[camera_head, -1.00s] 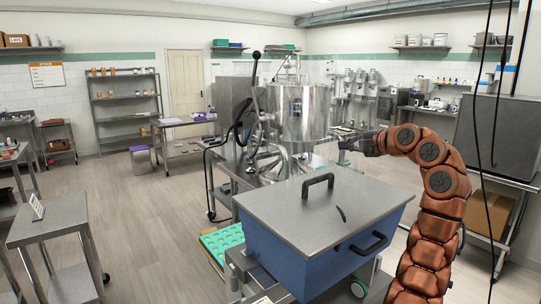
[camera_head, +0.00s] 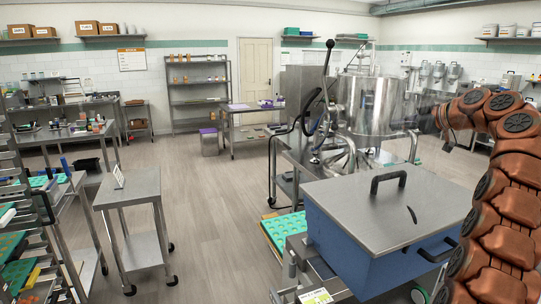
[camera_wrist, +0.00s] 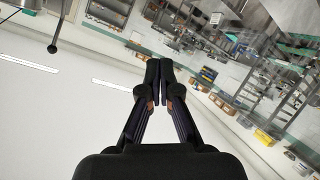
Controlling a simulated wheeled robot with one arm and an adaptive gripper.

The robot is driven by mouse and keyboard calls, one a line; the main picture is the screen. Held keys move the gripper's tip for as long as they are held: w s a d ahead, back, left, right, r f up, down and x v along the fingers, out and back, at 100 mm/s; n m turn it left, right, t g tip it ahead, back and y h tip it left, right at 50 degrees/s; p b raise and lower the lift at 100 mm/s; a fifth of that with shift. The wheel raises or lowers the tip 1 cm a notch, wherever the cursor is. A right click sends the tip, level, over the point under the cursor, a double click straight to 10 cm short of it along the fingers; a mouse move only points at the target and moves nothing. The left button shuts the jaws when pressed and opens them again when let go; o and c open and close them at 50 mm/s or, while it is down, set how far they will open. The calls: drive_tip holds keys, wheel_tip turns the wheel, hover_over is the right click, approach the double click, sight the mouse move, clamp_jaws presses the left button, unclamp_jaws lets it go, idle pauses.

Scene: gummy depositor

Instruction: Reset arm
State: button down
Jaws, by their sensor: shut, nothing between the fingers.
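My arm rises along the right side of the head view and bends over to the left at the top. My gripper (camera_head: 447,143) is at its end, dark and blurred, right of the steel kettle (camera_head: 368,105) and above the blue lidded box (camera_head: 375,235). In the wrist view my gripper (camera_wrist: 159,82) shows its two dark fingers together, with nothing between them. Behind it the room appears tilted, with ceiling at left and shelves at right. The gripper touches nothing that I can see.
A small steel table (camera_head: 128,188) stands at left, beside a rack (camera_head: 22,235) with teal trays. A teal mould tray (camera_head: 287,228) lies left of the blue box. Open floor (camera_head: 215,215) lies between the small table and the box. A shelf unit (camera_head: 198,95) stands at the back.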

drive_tip(key=s+a+f+m+g, duration=0.2)
drive_tip(key=s+a+f, duration=0.1)
drive_tip(key=a, duration=0.3)
drive_tip(key=s+a+f+m+g, duration=0.1)
drive_tip(key=s+a+f+g, duration=0.1)
drive_tip(key=s+a, duration=0.4)
drive_tip(key=s+a+f+m+g, duration=0.2)
drive_tip(key=s+a+f, duration=0.2)
drive_tip(key=a, duration=0.3)
drive_tip(key=shift+s+m, duration=0.3)
drive_tip(key=shift+s, duration=0.15)
drive_tip(key=s+a+f+m+g+h, duration=0.2)
drive_tip(key=s+f, duration=0.4)
drive_tip(key=s, duration=0.5)
drive_tip(key=s+a+f+m+g+h, duration=0.25)
drive_tip(key=s+f, duration=0.45)
drive_tip(key=s, duration=0.5)
drive_tip(key=s+d+f+m+g+h, duration=0.1)
drive_tip(key=s+f, duration=0.4)
drive_tip(key=s, duration=0.5)
drive_tip(key=s+d+f+m+g+h, duration=0.1)
drive_tip(key=s+d+f, duration=0.3)
drive_tip(key=s, duration=0.6)
drive_tip(key=shift+f+g+h, duration=0.45)
drive_tip(key=shift+g, duration=0.1)
drive_tip(key=shift+s, duration=0.1)
